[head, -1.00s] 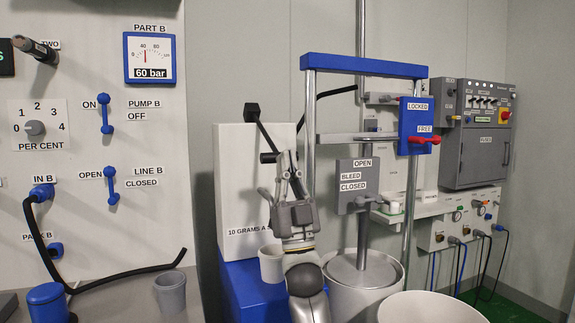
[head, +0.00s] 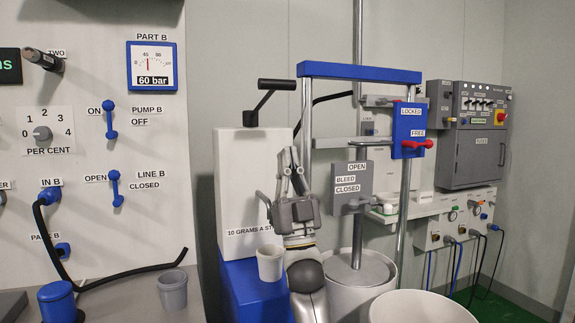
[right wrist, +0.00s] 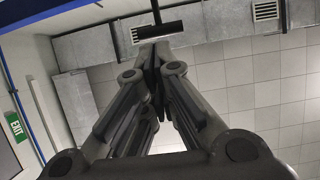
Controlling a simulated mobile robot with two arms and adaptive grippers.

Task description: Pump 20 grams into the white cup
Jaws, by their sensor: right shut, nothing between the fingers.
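The white cup (head: 270,262) stands upright on the blue base (head: 243,290) of the pump, below its white box (head: 248,205). The label on the box begins "10 GRAMS A ST" and my gripper hides the rest. The pump's black lever (head: 277,85) is raised above the top of the box. My right gripper (head: 290,155) points up in front of the box, below the lever handle and apart from it. Its fingers are shut and empty. In the right wrist view, the lever handle (right wrist: 157,31) lies beyond the closed fingertips (right wrist: 154,52). My left gripper is not in view.
A grey cup (head: 172,290) and a blue lidded container (head: 57,301) stand on the bench at left. A black hose (head: 130,274) lies behind them. To the right are a blue-topped frame (head: 358,73) over a drum (head: 350,268) and a white round vessel (head: 425,306).

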